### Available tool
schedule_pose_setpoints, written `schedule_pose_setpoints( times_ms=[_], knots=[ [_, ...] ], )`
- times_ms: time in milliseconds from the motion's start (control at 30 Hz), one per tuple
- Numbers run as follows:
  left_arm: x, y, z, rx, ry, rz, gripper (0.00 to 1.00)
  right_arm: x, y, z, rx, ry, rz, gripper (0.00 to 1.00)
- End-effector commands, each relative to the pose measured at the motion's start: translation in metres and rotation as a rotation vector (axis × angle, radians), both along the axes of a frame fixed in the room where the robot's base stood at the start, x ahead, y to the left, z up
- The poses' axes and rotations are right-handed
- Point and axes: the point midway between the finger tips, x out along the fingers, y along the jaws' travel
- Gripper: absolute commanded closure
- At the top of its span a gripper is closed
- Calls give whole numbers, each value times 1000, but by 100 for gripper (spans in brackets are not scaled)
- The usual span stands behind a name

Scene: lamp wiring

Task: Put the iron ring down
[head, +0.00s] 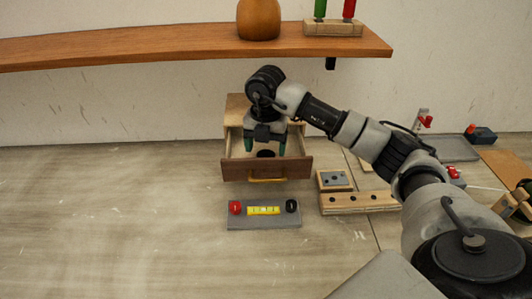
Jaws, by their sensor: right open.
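My right gripper (265,148) points down over an open wooden drawer (290,171), its two teal fingertips apart. A small dark round thing (265,154) lies in the drawer, below and between the fingertips, and looks like the iron ring. It is too small to tell whether it has a hole or touches a finger. My left gripper is not in view.
In front of the drawer lies a grey board (264,222) with a red knob, a yellow strip and a black knob. A wooden block with holes (358,202) lies to the right. A wooden shelf (180,48) hangs above. The table's left side is clear.

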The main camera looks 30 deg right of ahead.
Motion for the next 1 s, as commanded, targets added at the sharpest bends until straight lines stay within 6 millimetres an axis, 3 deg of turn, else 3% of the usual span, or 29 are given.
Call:
schedule_pose_setpoints(
  times_ms=[200,333,1000],
  knots=[
    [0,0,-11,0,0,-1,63,1,0,36,0,-4,-1,24],
    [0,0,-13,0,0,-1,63,0,0,48,0,-1,-1,24],
    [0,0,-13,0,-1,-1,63,0,0,52,0,1,-1,24]
  ],
)
